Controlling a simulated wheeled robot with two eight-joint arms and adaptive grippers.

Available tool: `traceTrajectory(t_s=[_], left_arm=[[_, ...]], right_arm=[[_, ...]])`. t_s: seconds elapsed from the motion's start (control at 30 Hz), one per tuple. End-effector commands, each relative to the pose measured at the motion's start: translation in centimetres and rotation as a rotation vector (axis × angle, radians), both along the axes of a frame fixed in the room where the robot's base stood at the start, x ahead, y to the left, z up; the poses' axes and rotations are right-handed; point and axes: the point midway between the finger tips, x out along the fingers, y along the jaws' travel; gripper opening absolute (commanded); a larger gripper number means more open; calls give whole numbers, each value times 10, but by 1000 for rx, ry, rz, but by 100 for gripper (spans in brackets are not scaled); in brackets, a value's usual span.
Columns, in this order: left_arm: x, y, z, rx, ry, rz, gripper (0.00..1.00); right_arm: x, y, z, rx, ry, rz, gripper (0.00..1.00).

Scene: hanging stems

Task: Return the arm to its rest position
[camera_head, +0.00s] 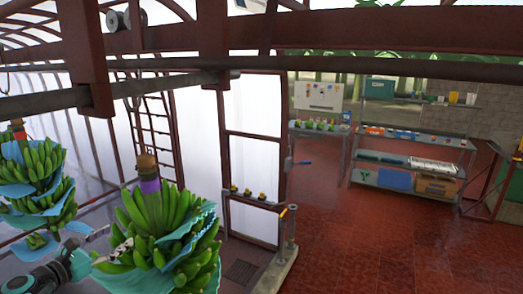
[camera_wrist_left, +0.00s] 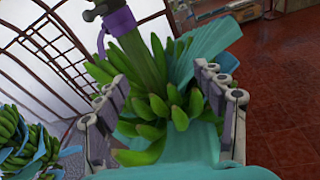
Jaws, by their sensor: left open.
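A hanging banana stem (camera_head: 165,222) with green fruit, light-blue sheets between its hands and a purple band (camera_head: 149,186) fills the lower left of the head view. My left gripper (camera_head: 108,246) is at its left side. In the left wrist view the same stem (camera_wrist_left: 160,100) shows between and beyond the spread fingers of my left gripper (camera_wrist_left: 165,92). The fingers are open; whether they touch fruit or sheet is unclear. A second stem (camera_head: 38,162) with a red band hangs farther left. My right gripper is not in view.
Dark red beams and a rail (camera_head: 130,88) cross above the stems. A ladder (camera_head: 150,125) stands behind. A post (camera_head: 290,228) on a low curb is right of the stem. Shelves (camera_head: 410,160) with goods stand at the back right. The red tiled floor (camera_head: 370,245) is clear.

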Motion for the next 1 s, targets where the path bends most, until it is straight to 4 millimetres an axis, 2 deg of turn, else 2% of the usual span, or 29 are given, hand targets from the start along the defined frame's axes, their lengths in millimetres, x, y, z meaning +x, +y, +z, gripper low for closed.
traceTrajectory(t_s=[0.17,0.37,0.47,0.5,0.6,0.7,0.8,1.0], left_arm=[[1,-53,-9,187,52,-79,70],[-13,-136,-30,537,115,-247,70],[-35,-189,-47,800,135,-391,70],[-49,-211,-55,930,136,-464,70],[-89,-259,-78,1278,113,-672,70],[-129,-286,-99,1595,63,-870,70],[-160,-299,-114,1859,-3,-1039,70],[-205,-307,-137,2277,-147,-1316,70]], right_arm=[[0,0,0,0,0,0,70],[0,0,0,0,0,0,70],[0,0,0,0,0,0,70],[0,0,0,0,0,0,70],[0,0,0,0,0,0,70],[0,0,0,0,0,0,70],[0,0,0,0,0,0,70],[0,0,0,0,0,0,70]])
